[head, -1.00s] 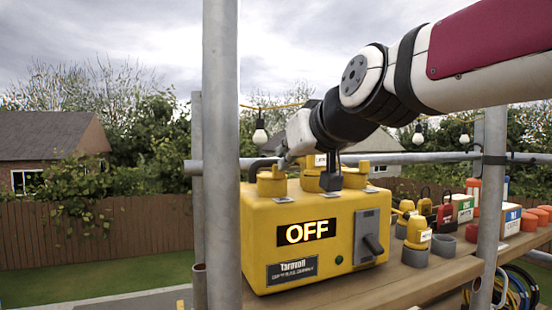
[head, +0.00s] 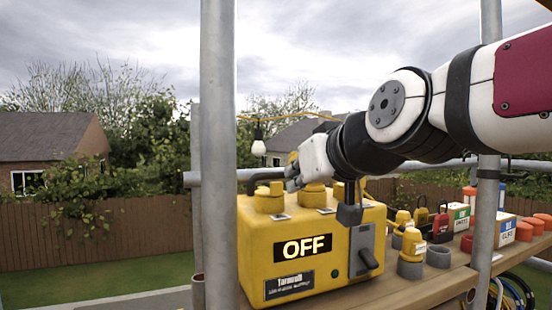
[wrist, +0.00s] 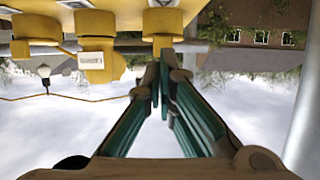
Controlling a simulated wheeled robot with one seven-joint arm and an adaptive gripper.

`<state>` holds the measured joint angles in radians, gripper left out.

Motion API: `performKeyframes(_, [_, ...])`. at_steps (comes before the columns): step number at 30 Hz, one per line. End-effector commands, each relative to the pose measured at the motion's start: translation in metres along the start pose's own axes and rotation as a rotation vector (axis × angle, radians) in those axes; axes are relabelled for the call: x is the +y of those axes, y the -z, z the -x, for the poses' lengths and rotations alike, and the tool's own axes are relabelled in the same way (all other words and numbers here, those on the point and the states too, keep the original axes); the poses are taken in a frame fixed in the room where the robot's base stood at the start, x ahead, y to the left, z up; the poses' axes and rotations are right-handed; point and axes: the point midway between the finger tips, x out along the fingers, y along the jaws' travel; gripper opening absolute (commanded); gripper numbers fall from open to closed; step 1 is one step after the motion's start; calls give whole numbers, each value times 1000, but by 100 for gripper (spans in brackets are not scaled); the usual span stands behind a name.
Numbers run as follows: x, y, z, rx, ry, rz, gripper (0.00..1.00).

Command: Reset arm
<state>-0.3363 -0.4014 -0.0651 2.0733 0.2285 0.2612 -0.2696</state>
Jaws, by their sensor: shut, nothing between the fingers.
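My gripper (wrist: 164,80) shows in the wrist view with its two fingers closed together at the tips and nothing between them. In the head view my arm reaches in from the right, and the gripper is mostly hidden around the top of the yellow power box (head: 262,226). The box display reads OFF, and a lever switch (head: 366,250) sits on its front right. Yellow sockets or plugs (head: 270,198) stand on its top. The wrist view appears upside down; the fingertips are close to a yellow round connector (wrist: 163,22) there. I cannot tell whether they touch it.
The box stands on a wooden plank (head: 405,283). To its right are yellow plugs (head: 412,243), padlocks, small boxes and orange cups (head: 524,229). Scaffold poles stand left (head: 219,130) and right (head: 487,200), and a horizontal rail runs behind. Open sky lies above.

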Motion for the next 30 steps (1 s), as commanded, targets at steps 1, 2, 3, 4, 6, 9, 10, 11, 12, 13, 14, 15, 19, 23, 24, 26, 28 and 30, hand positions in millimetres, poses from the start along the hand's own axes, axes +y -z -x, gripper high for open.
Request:
performKeyframes(1, [0, -7, 5, 0, 1, 0, 0])
performKeyframes(2, [0, -10, 7, 1, 0, 0, 0])
performKeyframes(3, [0, -15, 10, 1, 0, 0, 0])
performKeyframes(4, [0, -18, 12, 0, 0, 0, 0])
performKeyframes(6, [0, -23, 15, 0, 0, 0, 0])
performKeyframes(9, [1, -31, 18, -8, 0, -1, 0])
performKeyframes(10, [1, -35, 19, -20, -1, -3, 0])
performKeyframes(11, [2, -41, 21, -35, -2, -6, 0])
performKeyframes(12, [3, -52, 24, -68, -3, -11, 0])
performKeyframes(13, [4, -63, 28, -101, -3, -18, 0])
performKeyframes(14, [6, -76, 32, -141, -5, -26, 0])
performKeyframes(15, [8, -96, 40, -203, -10, -37, 0])
performKeyframes(19, [14, -175, 76, -449, -38, -96, 0])
performKeyframes(23, [16, -245, 122, -684, -84, -163, 0])
performKeyframes(24, [17, -263, 135, -748, -99, -182, 0])
performKeyframes(26, [16, -286, 155, -835, -122, -212, 0])
performKeyframes(28, [15, -309, 177, -925, -148, -242, 0])
performKeyframes(30, [13, -329, 198, -1008, -175, -271, 0])
